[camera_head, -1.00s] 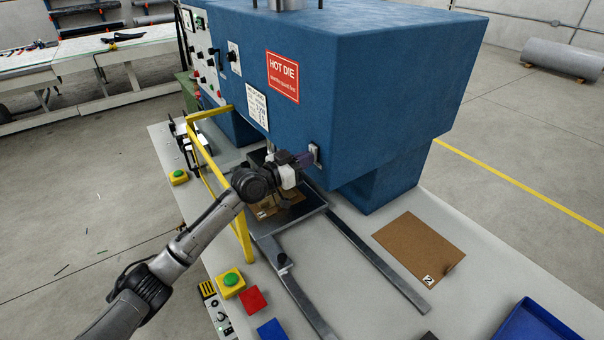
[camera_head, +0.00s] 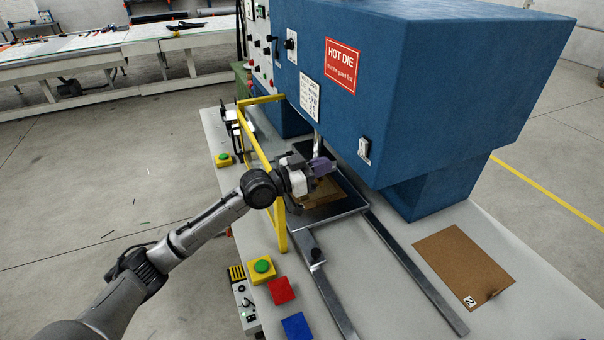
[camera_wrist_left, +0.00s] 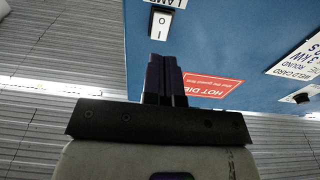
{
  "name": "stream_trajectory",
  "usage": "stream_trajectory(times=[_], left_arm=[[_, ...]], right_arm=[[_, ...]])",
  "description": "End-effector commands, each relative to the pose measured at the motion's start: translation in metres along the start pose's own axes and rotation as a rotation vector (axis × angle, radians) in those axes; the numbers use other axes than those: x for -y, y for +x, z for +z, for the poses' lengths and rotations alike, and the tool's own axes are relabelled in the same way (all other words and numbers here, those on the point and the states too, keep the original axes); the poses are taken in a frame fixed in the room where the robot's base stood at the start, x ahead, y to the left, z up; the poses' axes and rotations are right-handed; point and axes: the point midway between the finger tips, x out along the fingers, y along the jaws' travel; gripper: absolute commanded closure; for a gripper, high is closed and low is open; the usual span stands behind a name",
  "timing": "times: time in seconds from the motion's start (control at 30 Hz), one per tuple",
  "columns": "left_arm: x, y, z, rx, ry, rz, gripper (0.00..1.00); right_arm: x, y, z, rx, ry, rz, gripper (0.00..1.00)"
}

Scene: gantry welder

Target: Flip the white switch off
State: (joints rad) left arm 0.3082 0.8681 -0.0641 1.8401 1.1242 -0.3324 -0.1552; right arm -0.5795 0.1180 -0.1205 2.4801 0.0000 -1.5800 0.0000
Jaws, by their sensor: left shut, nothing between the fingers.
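The white switch (camera_head: 364,150) is a small upright rocker in a plate on the blue machine's side face. It also shows at the top of the left wrist view (camera_wrist_left: 161,27), marked I and O, just beyond the fingertips. Which way the rocker is pressed is too small to tell. My left gripper (camera_head: 328,165), with dark purple fingers, is shut and empty. It is left of the switch in the head view, with a gap between them. In the wrist view its fingers (camera_wrist_left: 163,62) point toward the switch. My right gripper is not in view.
The blue machine (camera_head: 440,75) bears a red HOT DIE sign (camera_head: 342,66). A yellow guard frame (camera_head: 262,150) stands close to my left arm. A metal tray (camera_head: 345,207) on rails lies below the gripper. A brown sheet (camera_head: 462,262) lies on the table at right.

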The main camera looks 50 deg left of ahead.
Motion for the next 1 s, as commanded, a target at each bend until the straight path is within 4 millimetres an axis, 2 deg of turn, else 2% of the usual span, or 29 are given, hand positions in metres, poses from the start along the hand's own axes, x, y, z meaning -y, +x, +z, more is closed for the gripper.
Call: stream_trajectory(times=[0.03, 0.2, 0.4, 1.0], left_arm=[[0.0, -0.009, 0.003, 0.003, 0.002, 0.0, 1.0], [0.0, -0.03, 0.002, 0.002, 0.002, 0.0, 1.0], [0.001, -0.044, 0.0, -0.001, 0.001, -0.001, 1.0], [0.0, -0.049, -0.002, -0.003, 0.0, 0.0, 1.0]], right_arm=[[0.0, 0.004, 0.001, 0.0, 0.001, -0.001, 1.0], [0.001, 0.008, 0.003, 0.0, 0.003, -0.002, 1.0], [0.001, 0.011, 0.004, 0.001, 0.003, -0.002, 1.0], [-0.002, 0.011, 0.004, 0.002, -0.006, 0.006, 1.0]])
